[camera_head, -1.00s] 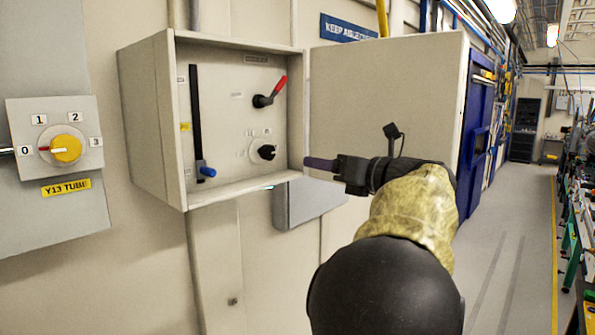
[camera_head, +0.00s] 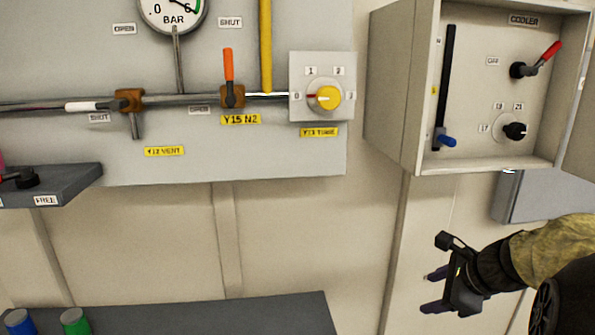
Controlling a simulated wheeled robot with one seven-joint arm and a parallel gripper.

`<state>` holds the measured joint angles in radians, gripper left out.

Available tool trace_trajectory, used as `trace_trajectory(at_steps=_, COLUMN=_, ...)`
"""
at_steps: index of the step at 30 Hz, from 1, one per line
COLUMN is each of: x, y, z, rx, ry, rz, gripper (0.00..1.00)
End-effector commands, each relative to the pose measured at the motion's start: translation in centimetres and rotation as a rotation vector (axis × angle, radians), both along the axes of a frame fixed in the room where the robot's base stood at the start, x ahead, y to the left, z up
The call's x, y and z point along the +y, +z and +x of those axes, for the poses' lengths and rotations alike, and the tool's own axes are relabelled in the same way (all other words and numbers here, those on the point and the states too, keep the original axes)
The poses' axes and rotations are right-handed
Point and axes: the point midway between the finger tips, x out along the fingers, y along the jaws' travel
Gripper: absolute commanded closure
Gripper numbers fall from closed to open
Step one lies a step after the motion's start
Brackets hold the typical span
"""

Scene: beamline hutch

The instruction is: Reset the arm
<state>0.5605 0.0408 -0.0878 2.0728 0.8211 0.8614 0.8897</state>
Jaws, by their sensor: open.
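My gripper (camera_head: 432,291) is at the lower right, below the open cooler cabinet (camera_head: 397,85) and in front of the wall. Its two dark fingers point left and stand apart, with nothing between them. My arm enters from the right edge in a yellowish sleeve. The gripper touches none of the controls in view.
The cabinet holds a red-handled switch (camera_head: 540,60), a black knob (camera_head: 514,131) and a blue-tipped slider (camera_head: 446,140). Left are a yellow dial (camera_head: 326,98), an orange-handled valve (camera_head: 229,66), a white-handled valve (camera_head: 84,106) and a gauge (camera_head: 172,8). A dark bench (camera_head: 200,318) lies below.

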Motion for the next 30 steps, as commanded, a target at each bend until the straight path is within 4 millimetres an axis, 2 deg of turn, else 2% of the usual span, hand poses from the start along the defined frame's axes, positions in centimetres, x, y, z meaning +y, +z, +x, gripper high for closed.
trace_trajectory(at_steps=1, x=2.3, y=-2.1, z=-0.7, rx=0.035, ry=0.140, rz=-0.095, gripper=0.45)
trace_trajectory(at_steps=6, x=7.7, y=-8.1, z=-3.9, rx=0.094, ry=0.677, rz=-0.444, gripper=0.45)
trace_trajectory(at_steps=12, x=12.6, y=-12.8, z=-7.9, rx=0.049, ry=1.385, rz=-0.810, gripper=0.45)
trace_trajectory(at_steps=15, x=14.2, y=-14.2, z=-9.2, rx=-0.004, ry=1.663, rz=-0.937, gripper=0.45)
trace_trajectory(at_steps=18, x=15.0, y=-14.8, z=-9.9, rx=-0.042, ry=1.815, rz=-1.003, gripper=0.45)
trace_trajectory(at_steps=20, x=15.1, y=-14.9, z=-10.1, rx=-0.051, ry=1.848, rz=-1.017, gripper=0.45)
trace_trajectory(at_steps=30, x=15.0, y=-14.9, z=-10.0, rx=-0.049, ry=1.846, rz=-1.017, gripper=0.45)
